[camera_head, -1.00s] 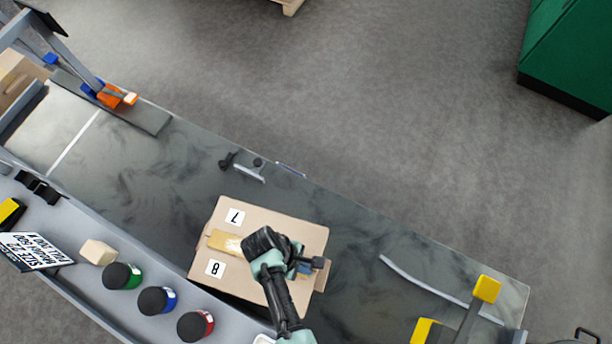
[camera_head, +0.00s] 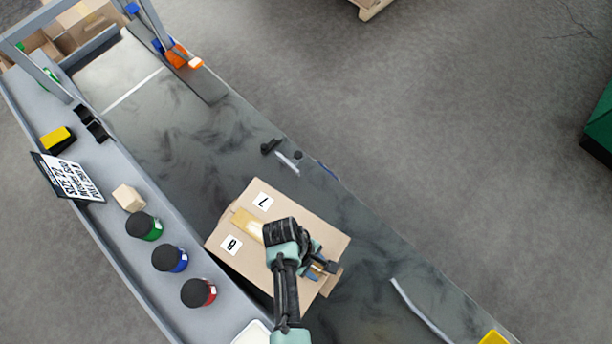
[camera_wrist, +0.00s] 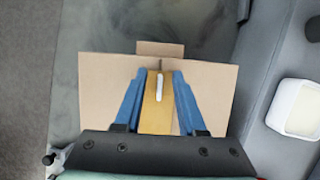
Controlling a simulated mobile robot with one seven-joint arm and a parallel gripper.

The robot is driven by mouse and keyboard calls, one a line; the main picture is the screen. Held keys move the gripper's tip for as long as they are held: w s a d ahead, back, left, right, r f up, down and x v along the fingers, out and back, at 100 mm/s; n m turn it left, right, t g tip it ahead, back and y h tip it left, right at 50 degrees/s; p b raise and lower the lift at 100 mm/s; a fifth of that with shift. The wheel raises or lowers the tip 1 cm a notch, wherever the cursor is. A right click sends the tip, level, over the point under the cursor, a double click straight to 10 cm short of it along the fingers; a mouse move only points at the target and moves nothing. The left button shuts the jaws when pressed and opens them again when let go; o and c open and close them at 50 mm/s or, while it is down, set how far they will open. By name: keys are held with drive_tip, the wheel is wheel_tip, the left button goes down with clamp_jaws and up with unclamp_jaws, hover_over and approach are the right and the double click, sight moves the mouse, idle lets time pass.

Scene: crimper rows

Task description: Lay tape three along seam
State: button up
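A tan cardboard box (camera_head: 226,250) lies on the dark bench, with number cards 7 (camera_head: 263,201) and 8 (camera_head: 231,244) on its top. A yellow-brown tape strip (camera_head: 248,226) lies between the cards and runs under my arm. My gripper (camera_head: 318,270) is low over the other end of the box. In the wrist view its blue fingers (camera_wrist: 160,80) stand apart, either side of a yellow strip (camera_wrist: 156,120) and a small white piece (camera_wrist: 158,88). I cannot tell whether they touch either one. A thin seam line shows beside the strip.
Green (camera_head: 143,226), blue (camera_head: 169,258) and red (camera_head: 198,292) labelled dark jars stand on the grey side shelf, with a beige block (camera_head: 128,197) and a sign (camera_head: 68,177). A black clip (camera_head: 271,146) lies on the bench. Bench beyond the box is mostly clear.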

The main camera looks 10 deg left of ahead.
drive_tip(key=v, duration=1.2)
drive_tip(key=shift+w+a+r, duration=0.1)
